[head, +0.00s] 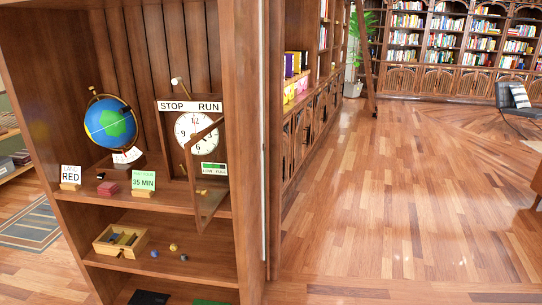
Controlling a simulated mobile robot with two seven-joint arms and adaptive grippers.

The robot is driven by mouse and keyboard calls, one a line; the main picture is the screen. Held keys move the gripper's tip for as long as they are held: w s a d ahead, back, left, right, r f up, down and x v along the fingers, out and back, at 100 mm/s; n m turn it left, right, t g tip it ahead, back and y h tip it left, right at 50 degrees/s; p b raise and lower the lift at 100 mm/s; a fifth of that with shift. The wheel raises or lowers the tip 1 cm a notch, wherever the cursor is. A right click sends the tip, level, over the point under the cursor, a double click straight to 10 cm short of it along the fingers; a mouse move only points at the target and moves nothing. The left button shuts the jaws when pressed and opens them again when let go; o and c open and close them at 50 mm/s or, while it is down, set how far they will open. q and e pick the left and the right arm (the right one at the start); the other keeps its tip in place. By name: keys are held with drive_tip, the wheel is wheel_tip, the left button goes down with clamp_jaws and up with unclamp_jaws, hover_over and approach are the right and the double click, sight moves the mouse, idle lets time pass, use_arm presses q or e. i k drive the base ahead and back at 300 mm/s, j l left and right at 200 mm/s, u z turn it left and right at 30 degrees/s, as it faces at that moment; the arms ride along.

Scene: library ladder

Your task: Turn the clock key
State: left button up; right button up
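A clock with a white round face (190,128) stands in the wooden bookcase at the left. A sign (190,106) above its face reads STOP and RUN, and a pale knob (177,82) stands up above the sign. A framed door (207,178) in front of the clock is swung open toward me. A green and white gauge (214,168) marked LOW and FULL sits below the face. A small yellow piece (202,192) shows near the door's lower part; I cannot tell whether it is the key. Neither of my grippers is in view.
On the clock's shelf stand a blue-green globe (110,123), a card reading RED (70,174), a card reading 35 MIN (143,181) and a small red box (107,188). The shelf below holds a wooden tray (121,252) and small balls. The wooden floor (400,200) at right is clear.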

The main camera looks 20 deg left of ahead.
sight(183, 167)
drive_tip(key=j+u, duration=0.9)
drive_tip(key=u, duration=0.15)
